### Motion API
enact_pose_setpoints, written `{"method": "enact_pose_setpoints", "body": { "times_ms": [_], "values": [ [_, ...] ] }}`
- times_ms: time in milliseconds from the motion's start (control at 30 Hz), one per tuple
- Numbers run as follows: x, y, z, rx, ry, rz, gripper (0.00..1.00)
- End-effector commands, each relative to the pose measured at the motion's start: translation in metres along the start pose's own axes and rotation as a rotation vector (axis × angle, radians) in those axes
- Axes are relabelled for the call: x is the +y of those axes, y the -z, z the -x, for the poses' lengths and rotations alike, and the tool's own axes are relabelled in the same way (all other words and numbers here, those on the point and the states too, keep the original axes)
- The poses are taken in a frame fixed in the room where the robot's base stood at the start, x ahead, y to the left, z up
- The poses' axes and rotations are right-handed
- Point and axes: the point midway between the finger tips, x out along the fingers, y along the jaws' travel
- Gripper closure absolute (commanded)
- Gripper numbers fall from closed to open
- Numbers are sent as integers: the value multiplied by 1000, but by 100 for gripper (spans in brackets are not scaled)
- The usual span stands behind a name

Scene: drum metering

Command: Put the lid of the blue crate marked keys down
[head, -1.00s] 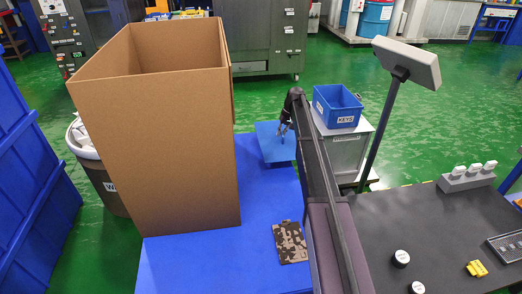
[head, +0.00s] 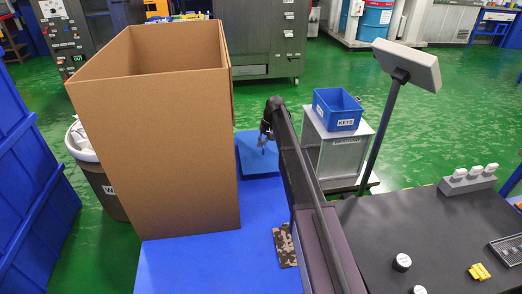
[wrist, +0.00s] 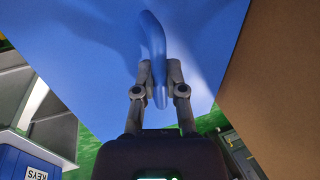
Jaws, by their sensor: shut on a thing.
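The blue crate marked KEYS (head: 337,110) stands open on top of a grey cabinet, right of my arm in the head view. Its label side also shows at the lower left of the wrist view (wrist: 30,165). My gripper (head: 265,140) is shut on the curved blue handle of the flat blue lid (head: 258,158). In the wrist view the lid (wrist: 75,60) fills the top and the fingers (wrist: 160,85) pinch its handle. The lid is away from the crate, close to the cardboard box and near the far end of the blue table. I cannot tell if it touches the table.
A tall open cardboard box (head: 165,140) stands on the blue table (head: 215,265). A camouflage-patterned item (head: 284,246) lies on the table, partly behind my arm. The grey cabinet (head: 340,158) holds the crate. A dark bench (head: 440,235) with small items is at right.

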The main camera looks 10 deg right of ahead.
Motion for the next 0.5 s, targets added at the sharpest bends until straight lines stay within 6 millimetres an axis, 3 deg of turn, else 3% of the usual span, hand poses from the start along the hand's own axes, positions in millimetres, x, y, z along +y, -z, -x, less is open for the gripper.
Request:
{"method": "enact_pose_setpoints", "body": {
  "times_ms": [500],
  "values": [
    [8,0,-31,-1,0,2,100]
  ]
}}
